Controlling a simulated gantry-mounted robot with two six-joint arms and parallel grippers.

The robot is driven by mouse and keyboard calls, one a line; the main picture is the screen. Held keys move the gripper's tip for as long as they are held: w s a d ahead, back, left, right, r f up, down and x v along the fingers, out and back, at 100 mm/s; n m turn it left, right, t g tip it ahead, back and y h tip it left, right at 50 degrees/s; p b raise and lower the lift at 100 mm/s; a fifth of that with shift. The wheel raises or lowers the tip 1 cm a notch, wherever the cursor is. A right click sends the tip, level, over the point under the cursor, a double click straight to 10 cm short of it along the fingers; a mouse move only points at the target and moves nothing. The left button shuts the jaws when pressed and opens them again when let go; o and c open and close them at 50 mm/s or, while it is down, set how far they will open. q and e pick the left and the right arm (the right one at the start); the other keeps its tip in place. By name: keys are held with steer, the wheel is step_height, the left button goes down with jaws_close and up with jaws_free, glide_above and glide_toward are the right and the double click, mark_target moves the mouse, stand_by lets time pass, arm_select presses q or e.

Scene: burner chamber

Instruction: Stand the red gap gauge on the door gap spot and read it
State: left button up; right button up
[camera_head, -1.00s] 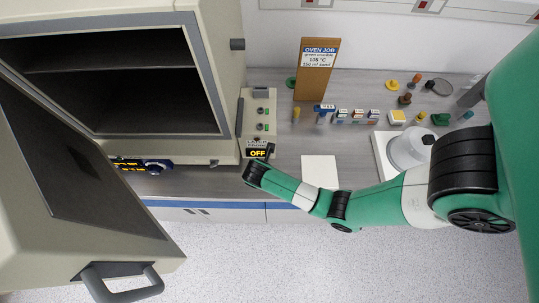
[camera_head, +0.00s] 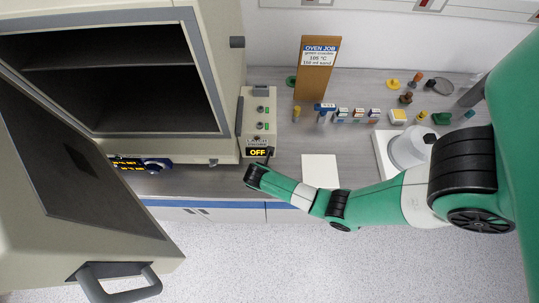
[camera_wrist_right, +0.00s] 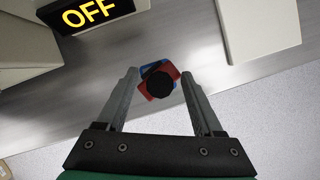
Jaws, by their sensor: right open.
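In the right wrist view a small red piece with a round black knob (camera_wrist_right: 160,84) shows between my fingers; it looks like the red gap gauge. A blue part (camera_wrist_right: 153,69) shows at its edge, and I cannot tell whether it belongs to it. My right gripper (camera_wrist_right: 160,74) is open, one finger on each side of the piece, with no clear grip on it. In the head view my right gripper (camera_head: 269,157) is beside the OFF display, and the piece cannot be made out there. The oven door (camera_head: 80,190) stands open. I cannot pick out the door gap spot. My left gripper is out of view.
The control box with the OFF display (camera_head: 257,152) stands close to my right gripper. A white pad (camera_head: 320,171) lies on the bench to its right. Several small coloured items and the oven job board (camera_head: 317,68) stand further back. The bench's front edge is near.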

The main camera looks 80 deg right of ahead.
steer(key=shift+r, duration=0.35)
steer(key=p+v, duration=0.2)
steer(key=v, duration=0.9)
steer(key=shift+a+r, duration=0.2)
steer(key=shift+r, duration=0.05)
